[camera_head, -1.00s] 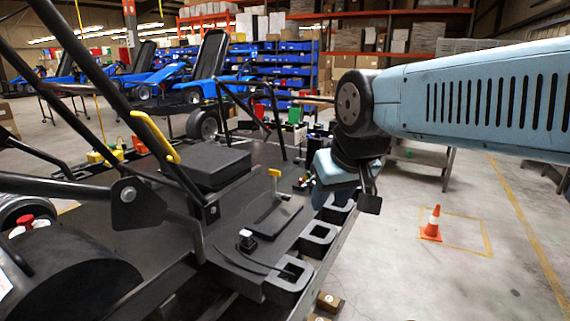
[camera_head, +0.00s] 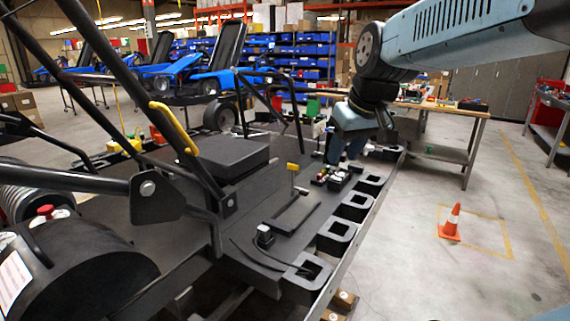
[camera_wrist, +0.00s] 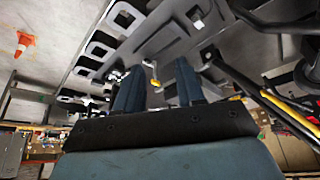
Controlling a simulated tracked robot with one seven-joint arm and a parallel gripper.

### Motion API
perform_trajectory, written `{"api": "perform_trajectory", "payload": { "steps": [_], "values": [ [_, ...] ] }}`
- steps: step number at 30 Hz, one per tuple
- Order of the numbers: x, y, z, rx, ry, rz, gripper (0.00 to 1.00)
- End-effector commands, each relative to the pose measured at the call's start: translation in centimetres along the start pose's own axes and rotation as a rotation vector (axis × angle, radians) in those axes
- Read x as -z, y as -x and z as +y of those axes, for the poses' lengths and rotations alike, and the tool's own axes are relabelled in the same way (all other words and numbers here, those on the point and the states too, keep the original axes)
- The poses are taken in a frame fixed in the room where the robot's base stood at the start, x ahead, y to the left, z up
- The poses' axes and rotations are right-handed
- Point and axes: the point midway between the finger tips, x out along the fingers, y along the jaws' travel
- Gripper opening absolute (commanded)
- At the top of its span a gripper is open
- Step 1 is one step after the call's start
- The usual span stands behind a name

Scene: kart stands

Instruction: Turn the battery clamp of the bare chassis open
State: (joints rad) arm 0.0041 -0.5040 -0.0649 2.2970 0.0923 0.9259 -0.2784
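The bare chassis (camera_head: 180,225) is a black deck with tubes and a row of square loops along its right edge. A small upright lever with a yellow top (camera_head: 293,167), seemingly the battery clamp, stands by a flat black plate (camera_head: 296,212) on the deck. Its yellow top (camera_wrist: 153,83) shows beyond and between the fingers in the wrist view. My gripper (camera_head: 337,160) points down to the right of and beyond the lever, apart from it. In the wrist view my gripper (camera_wrist: 158,88) has its two blue-grey fingers apart with nothing held. The fingertips are partly hidden in the head view.
A black block with small coloured parts (camera_head: 338,178) sits on the deck below my gripper. A black box (camera_head: 232,157) and a yellow-sleeved tube (camera_head: 172,127) stand left. A workbench (camera_head: 445,150) is behind right. An orange cone (camera_head: 451,222) stands on open floor.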

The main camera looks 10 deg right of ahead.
Motion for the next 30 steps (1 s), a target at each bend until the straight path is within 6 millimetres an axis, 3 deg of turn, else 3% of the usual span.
{"api": "perform_trajectory", "payload": {
  "steps": [3, 14, 24, 30],
  "values": [
    [3.8, -1.0, 0.9, 0.029, 0.053, -0.018, 0.38],
    [14.4, -5.8, 3.9, 0.114, 0.223, -0.047, 0.38],
    [23.1, -13.3, 7.4, 0.184, 0.389, -0.055, 0.38],
    [26.9, -18.3, 9.3, 0.217, 0.483, -0.051, 0.38]
  ]
}}
